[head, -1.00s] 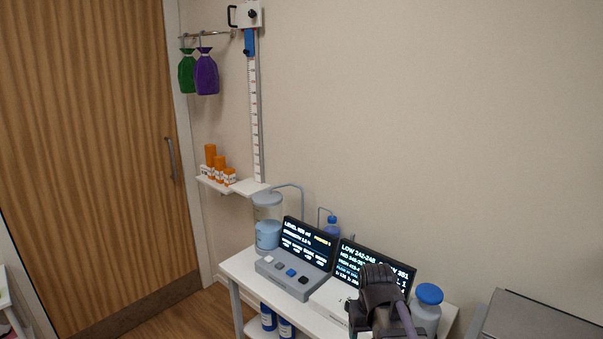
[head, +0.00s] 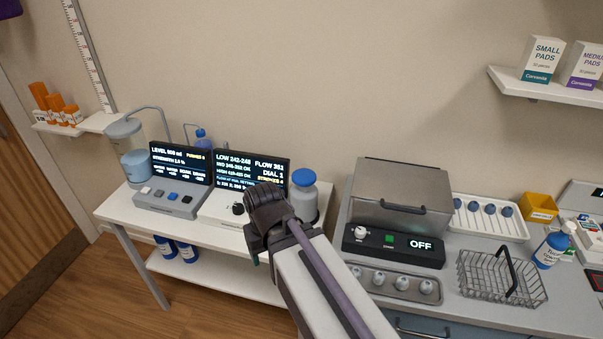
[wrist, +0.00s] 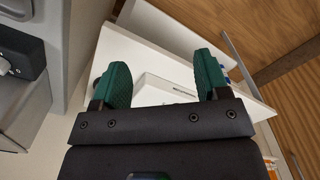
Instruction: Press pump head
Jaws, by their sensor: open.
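In the head view the fingertips are mostly hidden behind my wrist, in front of the white table (head: 140,222), well to the left of the pump bottle. The pump bottle is not seen in the wrist view.
A screen console (head: 178,166) and a blue-lidded jar (head: 304,196) stand on the white table. On the counter are a lidded steel unit reading OFF (head: 405,190), a wire basket (head: 503,281), a vial tray (head: 490,215) and a yellow bin (head: 540,208). Shelf boxes (head: 543,60) hang above.

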